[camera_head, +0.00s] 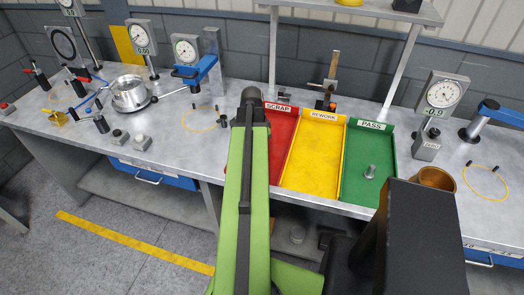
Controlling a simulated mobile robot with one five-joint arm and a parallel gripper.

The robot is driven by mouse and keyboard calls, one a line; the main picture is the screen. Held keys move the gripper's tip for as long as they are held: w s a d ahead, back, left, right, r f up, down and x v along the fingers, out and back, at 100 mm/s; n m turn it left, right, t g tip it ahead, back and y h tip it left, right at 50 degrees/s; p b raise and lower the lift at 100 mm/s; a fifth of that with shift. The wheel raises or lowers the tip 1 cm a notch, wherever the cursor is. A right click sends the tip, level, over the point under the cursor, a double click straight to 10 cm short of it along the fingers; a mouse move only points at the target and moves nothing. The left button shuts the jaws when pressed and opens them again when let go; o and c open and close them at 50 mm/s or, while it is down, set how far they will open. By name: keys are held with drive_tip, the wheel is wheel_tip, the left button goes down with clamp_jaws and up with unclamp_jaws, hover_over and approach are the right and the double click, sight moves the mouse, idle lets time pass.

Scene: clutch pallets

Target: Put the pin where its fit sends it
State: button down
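A small grey metal pin-like piece (370,171) stands upright in the green PASS tray (350,190), toward its front. I cannot tell whether it is the task's pin. The yellow REWORK tray (312,165) and the red SCRAP tray (278,140) beside it look empty where visible. My green arm reaches forward over the bench edge and covers part of the SCRAP tray. Its black far end is beside the SCRAP label. No gripper fingers can be made out, and nothing held is visible.
Dial gauges stand on the bench, including one at right (441,93) reading -0.9. A silver round part (129,94) sits at left. A brown cup (436,178) is right of the PASS tray. A shelf stands above the trays.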

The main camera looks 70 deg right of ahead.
drive_tip(key=shift+r, duration=0.1)
drive_tip(key=c, duration=1.3)
unclamp_jaws()
drive_tip(key=shift+c, duration=0.2)
wheel_tip(320, 180, up, 12)
drive_tip(key=w+a+p, duration=0.1)
drive_tip(key=p, duration=1.1)
drive_tip(key=shift+a, duration=0.15)
drive_tip(key=shift+w, duration=0.1)
